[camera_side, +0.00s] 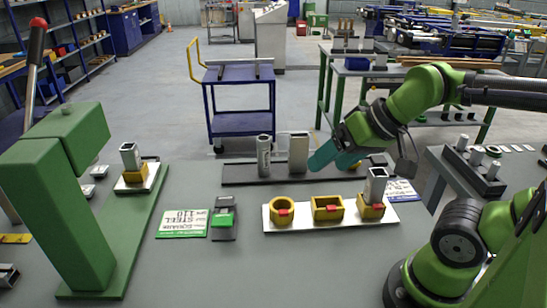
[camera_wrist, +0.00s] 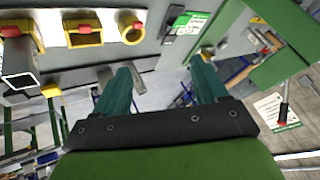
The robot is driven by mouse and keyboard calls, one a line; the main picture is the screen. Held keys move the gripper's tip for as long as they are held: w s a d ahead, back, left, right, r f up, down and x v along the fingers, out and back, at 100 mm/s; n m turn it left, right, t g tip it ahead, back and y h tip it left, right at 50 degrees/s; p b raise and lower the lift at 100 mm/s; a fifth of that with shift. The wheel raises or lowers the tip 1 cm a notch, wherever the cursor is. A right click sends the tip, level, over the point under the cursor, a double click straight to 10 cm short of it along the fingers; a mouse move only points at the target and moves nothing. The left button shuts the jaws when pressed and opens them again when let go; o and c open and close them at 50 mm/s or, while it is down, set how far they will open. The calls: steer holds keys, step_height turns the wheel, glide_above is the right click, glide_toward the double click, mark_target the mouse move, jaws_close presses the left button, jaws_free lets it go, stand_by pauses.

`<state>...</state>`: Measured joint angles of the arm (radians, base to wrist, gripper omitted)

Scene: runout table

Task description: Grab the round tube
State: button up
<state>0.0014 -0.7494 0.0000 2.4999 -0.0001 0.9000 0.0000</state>
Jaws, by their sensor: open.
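The round tube (camera_side: 264,155) is a grey upright cylinder near the left end of a dark rack strip (camera_side: 238,177) in the side view. A wider rectangular tube (camera_side: 298,152) stands upright just right of it. My gripper (camera_side: 320,159) has teal fingers and is right of the rectangular tube, apart from the round tube. In the wrist view my gripper (camera_wrist: 162,68) is open, with its fingers wide apart and nothing clearly between them. I cannot clearly make out the round tube in the wrist view.
A white board (camera_side: 312,223) in front carries a round yellow holder (camera_side: 281,212), a rectangular one (camera_side: 327,208) and one with a square tube (camera_side: 376,185). A green press frame (camera_side: 80,205) stands left beside another square tube (camera_side: 130,155).

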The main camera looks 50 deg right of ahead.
steer(key=x, duration=0.2)
steer(key=n+g+h, duration=0.2)
steer(key=n+g, duration=0.3)
steer(key=g, duration=0.1)
glide_above(263, 151)
steer(key=s+d, duration=0.1)
steer(key=d, duration=0.2)
step_height(263, 151, down, 3)
steer(key=r+n, duration=0.2)
steer(key=n, duration=0.1)
steer(key=shift+y, duration=0.3)
steer(key=f, duration=0.3)
steer(key=w+f, duration=0.1)
steer(key=f, duration=0.3)
steer(key=w+f, duration=0.1)
steer(key=f, duration=0.3)
steer(key=shift+a+f, duration=0.1)
steer(key=shift+a, duration=0.3)
steer(key=shift+n, duration=0.3)
steer(key=shift+w+a+f, duration=0.15)
steer(key=shift+a+f, duration=0.05)
steer(key=shift+f, duration=1.1)
steer(key=shift+w+a+f, duration=0.1)
steer(key=shift+a+f, duration=0.05)
steer(key=shift+f, duration=1.15)
steer(key=c, duration=1.1)
steer(key=shift+c, duration=0.2)
steer(key=shift+r, duration=0.15)
